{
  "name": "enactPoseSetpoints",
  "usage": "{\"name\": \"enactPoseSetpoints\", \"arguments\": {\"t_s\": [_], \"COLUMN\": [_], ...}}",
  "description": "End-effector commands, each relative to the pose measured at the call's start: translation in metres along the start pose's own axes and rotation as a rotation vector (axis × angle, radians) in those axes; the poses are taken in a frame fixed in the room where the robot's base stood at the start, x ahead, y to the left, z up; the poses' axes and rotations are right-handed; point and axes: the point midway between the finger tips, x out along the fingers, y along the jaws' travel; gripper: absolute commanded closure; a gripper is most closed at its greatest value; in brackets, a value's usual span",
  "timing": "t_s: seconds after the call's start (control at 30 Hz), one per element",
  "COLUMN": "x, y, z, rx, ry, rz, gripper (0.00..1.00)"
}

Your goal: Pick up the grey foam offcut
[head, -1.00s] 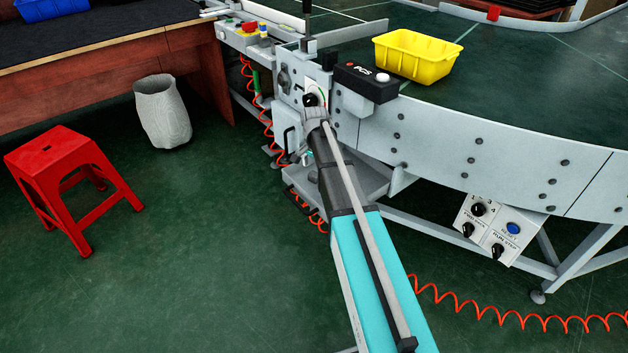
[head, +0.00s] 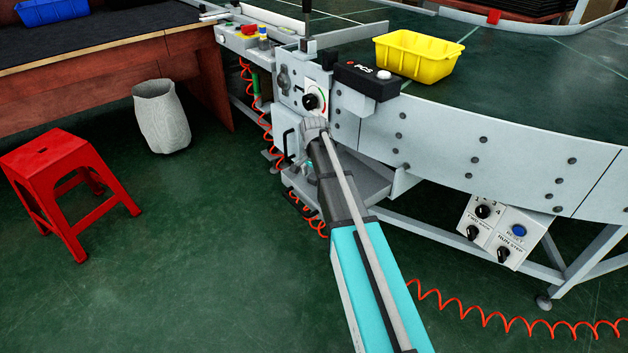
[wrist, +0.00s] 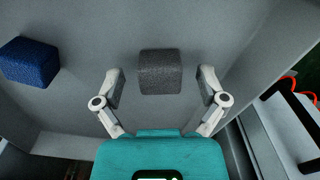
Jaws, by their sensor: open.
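The grey foam offcut (wrist: 160,72) is a dark grey speckled block in the wrist view, on a pale grey surface. It lies ahead of and between the two fingers of my gripper (wrist: 160,88), which are spread apart with a gap on each side of it. I cannot tell how far the fingertips are above the surface. In the head view the offcut is not visible; my arm reaches toward the grey shelf (head: 362,190) under the conveyor, and my gripper's fingers are hidden there.
A blue foam block (wrist: 30,62) lies left of the grey one. A raised grey edge (wrist: 262,50) runs along the right. The conveyor side (head: 440,150) stands above the shelf. A red stool (head: 60,175) and a whitish bin (head: 162,118) stand on the floor at left.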

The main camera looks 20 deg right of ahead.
Motion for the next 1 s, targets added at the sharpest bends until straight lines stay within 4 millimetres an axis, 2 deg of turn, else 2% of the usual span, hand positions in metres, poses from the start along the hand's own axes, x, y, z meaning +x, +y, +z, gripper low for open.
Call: {"name": "enactPoseSetpoints", "arguments": {"t_s": [0.17,0.5,1.0], "x": [0.0,0.0,-0.0015], "y": [0.0,0.0,0.0001], "z": [0.0,0.0,0.0], "rx": [0.0,0.0,0.0], "ry": [0.0,0.0,0.0], "rz": [0.0,0.0,0.0], "gripper": [0.09,0.68,0.69]}}
